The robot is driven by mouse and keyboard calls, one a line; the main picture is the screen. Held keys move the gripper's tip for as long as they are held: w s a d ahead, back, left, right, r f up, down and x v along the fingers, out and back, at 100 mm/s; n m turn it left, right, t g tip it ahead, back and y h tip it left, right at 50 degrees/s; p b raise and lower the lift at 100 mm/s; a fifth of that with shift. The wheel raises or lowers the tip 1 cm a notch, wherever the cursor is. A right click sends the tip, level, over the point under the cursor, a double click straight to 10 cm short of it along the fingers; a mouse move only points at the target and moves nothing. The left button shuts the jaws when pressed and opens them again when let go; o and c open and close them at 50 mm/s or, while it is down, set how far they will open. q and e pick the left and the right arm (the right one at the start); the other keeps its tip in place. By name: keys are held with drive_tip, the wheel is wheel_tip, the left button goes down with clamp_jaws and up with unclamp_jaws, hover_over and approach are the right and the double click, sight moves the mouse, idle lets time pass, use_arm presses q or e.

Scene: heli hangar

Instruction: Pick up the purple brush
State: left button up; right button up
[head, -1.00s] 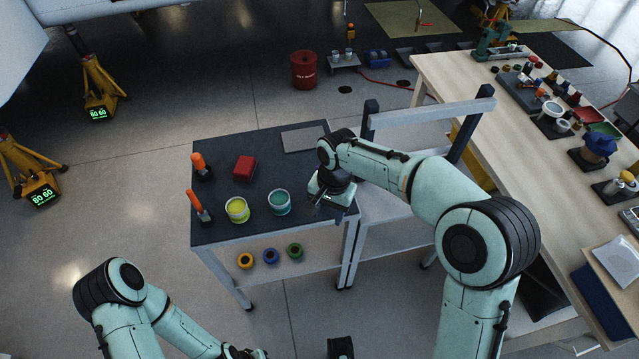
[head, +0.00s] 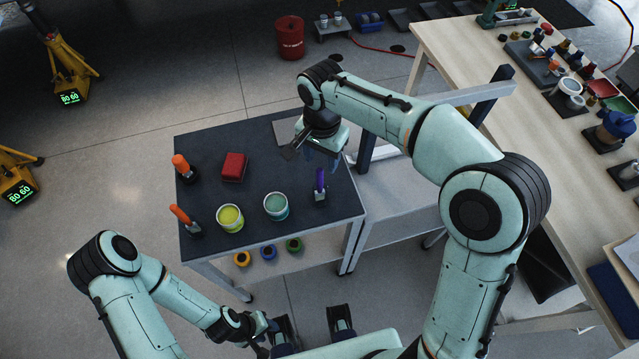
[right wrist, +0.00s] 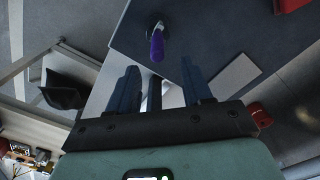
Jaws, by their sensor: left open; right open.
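The purple brush (head: 320,180) stands upright near the right edge of the dark-topped cart (head: 240,262). It also shows in the right wrist view (right wrist: 157,44), just beyond the fingers and a little left of midway between them. My right gripper (head: 312,160) is open and empty, above the cart behind the brush and apart from it. Its two fingers show in the right wrist view (right wrist: 160,85). My left gripper (head: 272,335) is open at the bottom of the head view, in front of the cart and away from the brush.
A yellow paint can (head: 230,218) and a teal paint can (head: 276,206) stand left of the brush. Two orange-handled tools (head: 181,165) (head: 181,215) and a red block (head: 233,166) are further left. A grey flat plate (head: 287,131) lies at the back. A long workbench (head: 470,90) stands right.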

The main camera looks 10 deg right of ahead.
sight(320, 178)
drive_tip(key=f, duration=0.4)
drive_tip(key=s+f, duration=0.1)
drive_tip(key=f, duration=0.1)
drive_tip(key=shift+a+f+b, duration=0.3)
drive_tip(key=shift+f+b, duration=0.1)
drive_tip(key=shift+w+f, duration=0.1)
drive_tip(key=shift+f, duration=0.15)
clamp_jaws()
